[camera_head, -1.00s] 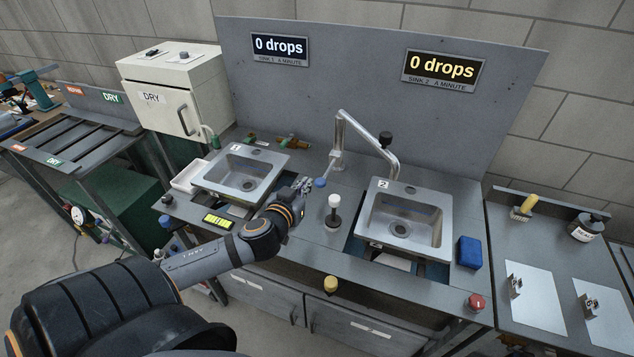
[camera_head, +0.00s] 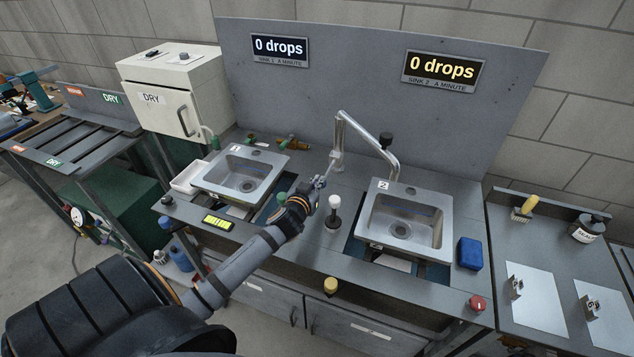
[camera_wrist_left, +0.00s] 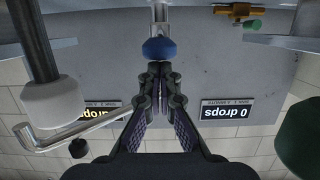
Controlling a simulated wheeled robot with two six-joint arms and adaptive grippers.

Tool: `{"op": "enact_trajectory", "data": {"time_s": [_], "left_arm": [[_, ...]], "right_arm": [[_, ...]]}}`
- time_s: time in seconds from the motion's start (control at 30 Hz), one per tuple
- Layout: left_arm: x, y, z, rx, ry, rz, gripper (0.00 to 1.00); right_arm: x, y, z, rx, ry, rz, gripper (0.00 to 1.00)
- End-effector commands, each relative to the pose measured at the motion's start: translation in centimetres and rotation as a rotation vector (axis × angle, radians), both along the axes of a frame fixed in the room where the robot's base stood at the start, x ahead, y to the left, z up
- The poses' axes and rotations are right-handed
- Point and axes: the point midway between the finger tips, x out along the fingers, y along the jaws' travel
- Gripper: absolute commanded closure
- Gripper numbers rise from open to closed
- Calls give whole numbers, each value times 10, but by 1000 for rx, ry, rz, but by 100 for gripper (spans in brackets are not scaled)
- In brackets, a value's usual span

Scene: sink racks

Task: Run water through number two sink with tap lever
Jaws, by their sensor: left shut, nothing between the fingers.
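Sink number two (camera_head: 440,238) is a steel basin marked 2. A bent steel tap (camera_head: 365,137) stands behind the sinks, its spout reaching over sink two. The tap lever's blue knob (camera_wrist_left: 160,48) is just ahead of my left fingertips in the wrist view; in the head view my gripper mostly hides it. My left gripper (camera_head: 319,182) is shut with nothing in it; its tips also show in the wrist view (camera_wrist_left: 160,70). I cannot tell whether they touch the knob. The sink two sign (camera_head: 442,69) reads 0 drops. My right gripper is not in view.
A white-topped post (camera_head: 334,202) stands close right of my left gripper, and shows large in the wrist view (camera_wrist_left: 50,103). Sink one (camera_head: 258,167) lies to the left, with its sign (camera_head: 280,48) at 0 drops. A blue block (camera_head: 470,253) stands right of sink two.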

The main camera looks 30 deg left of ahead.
Motion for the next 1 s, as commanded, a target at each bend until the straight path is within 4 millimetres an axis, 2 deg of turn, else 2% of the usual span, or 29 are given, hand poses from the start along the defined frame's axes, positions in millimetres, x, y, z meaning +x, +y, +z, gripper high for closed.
{"op": "enact_trajectory", "data": {"time_s": [0.17, 0.43, 1.0], "left_arm": [[0, 0, -2, 0, 1, 0, 100], [-6, -1, -41, 0, 2, 1, 100], [-6, -1, -39, 0, 2, 1, 100]], "right_arm": [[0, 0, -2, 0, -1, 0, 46], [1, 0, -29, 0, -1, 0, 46], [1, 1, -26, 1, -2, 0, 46]]}}
